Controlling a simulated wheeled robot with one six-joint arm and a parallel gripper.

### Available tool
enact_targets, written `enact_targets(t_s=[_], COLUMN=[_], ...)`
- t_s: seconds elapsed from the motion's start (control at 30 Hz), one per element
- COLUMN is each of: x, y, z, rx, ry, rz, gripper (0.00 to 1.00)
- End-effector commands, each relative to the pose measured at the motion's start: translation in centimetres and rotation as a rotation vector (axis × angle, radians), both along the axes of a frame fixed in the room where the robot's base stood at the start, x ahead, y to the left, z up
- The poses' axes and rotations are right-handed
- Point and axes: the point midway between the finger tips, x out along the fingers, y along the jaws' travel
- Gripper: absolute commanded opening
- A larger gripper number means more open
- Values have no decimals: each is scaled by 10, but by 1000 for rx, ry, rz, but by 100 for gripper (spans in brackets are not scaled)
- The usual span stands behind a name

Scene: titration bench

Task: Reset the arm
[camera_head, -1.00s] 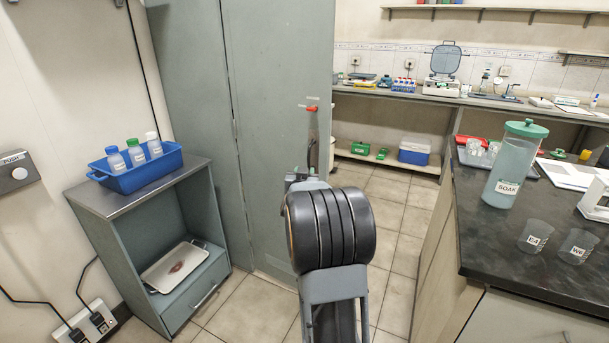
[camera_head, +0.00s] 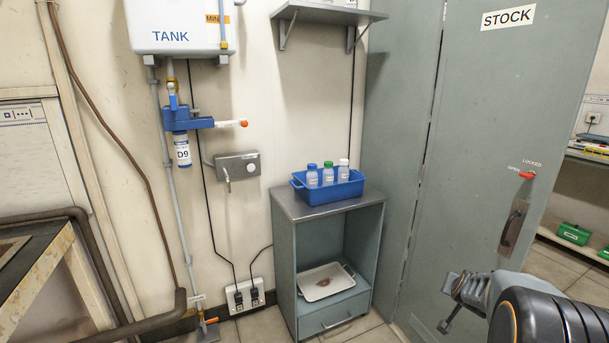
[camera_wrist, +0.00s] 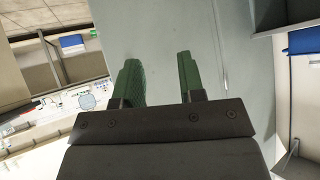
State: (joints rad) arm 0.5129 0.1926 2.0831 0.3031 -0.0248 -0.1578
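My arm shows at the lower right of the head view, with its dark rounded joint in front and the wrist end beyond it, in front of the grey cabinet (camera_head: 440,190). In the wrist view my gripper (camera_wrist: 158,75) has two green fingers standing apart with a clear gap between them. Nothing is held between them. The grey cabinet surface (camera_wrist: 185,30) lies behind the fingers. The fingertips are hard to make out in the head view.
A small cabinet (camera_head: 283,262) carries a blue bin (camera_head: 328,190) with bottles; a tray (camera_head: 326,282) lies on its lower shelf. A TANK unit (camera_head: 180,25) and blue filter (camera_head: 182,118) hang on the wall. The STOCK cabinet has a handle (camera_head: 513,227) and red lever (camera_head: 526,175).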

Motion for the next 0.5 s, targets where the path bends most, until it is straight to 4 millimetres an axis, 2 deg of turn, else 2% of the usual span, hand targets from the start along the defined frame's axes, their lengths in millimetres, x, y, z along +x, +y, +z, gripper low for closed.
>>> enact_targets(t_s=[0.03,0.1,0.2,0.3,0.4,0.5], x=[-14,-43,-91,-139,-179,-199], y=[34,81,139,181,211,230], z=[21,37,65,101,139,168], rx=[60,140,207,220,192,143], ry=[84,226,415,565,657,670], rz=[66,157,272,369,456,528], gripper=[36,36,36,36,36,36])
